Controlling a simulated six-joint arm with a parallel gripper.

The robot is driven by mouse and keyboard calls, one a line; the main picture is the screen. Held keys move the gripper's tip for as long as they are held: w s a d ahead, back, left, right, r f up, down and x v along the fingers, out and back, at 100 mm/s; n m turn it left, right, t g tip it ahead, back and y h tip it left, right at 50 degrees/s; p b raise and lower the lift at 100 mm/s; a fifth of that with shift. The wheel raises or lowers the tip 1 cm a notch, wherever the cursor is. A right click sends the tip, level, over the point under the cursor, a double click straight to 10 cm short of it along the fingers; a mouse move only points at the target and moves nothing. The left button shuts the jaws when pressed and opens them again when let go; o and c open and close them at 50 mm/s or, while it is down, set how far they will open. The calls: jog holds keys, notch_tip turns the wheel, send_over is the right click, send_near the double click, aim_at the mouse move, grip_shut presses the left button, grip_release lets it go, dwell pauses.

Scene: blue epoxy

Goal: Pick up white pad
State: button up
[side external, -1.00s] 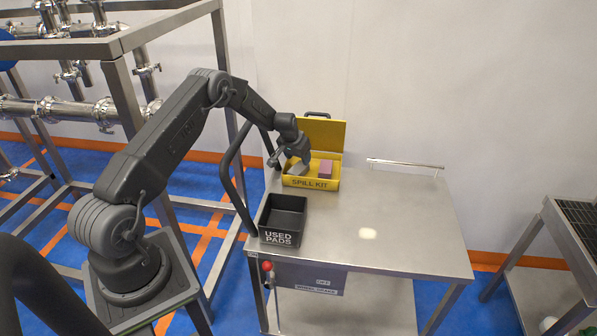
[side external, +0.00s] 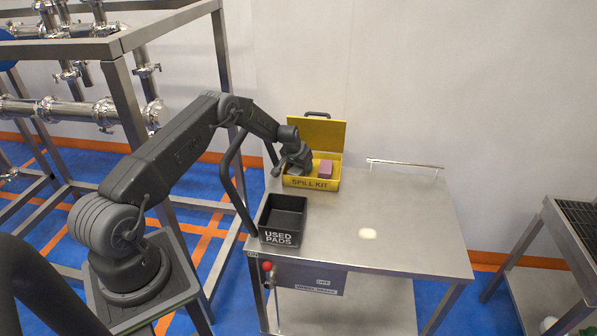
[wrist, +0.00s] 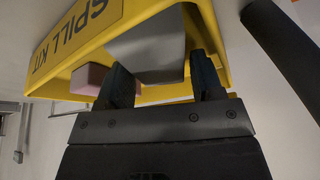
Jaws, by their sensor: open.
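The white pad (wrist: 148,48) looks light grey in the wrist view and sits in the yellow spill kit (side external: 311,184). My gripper (wrist: 160,68) is open, pointing down into the left part of the kit, with its two fingers at the pad's left and right sides. Whether they touch the pad I cannot tell. In the side view my gripper (side external: 298,165) hides the white pad. A pink pad (side external: 326,169) lies to the right in the same kit; it also shows left of the fingers in the wrist view (wrist: 88,79).
The kit's raised lid (side external: 318,132) stands behind my gripper. A black used-pads bin (side external: 283,239) stands in front of the kit on the steel cart (side external: 400,225). A pale round spot (side external: 367,234) is on the cart top, otherwise clear at right. A rail (side external: 405,163) runs along the back.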

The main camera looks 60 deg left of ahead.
jog(key=shift+f, duration=0.2)
jog(key=c, duration=0.7)
jog(key=shift+r, duration=0.1)
jog(key=shift+c, duration=0.2)
notch_tip(320, 180, up, 28)
jog(key=shift+r, duration=0.2)
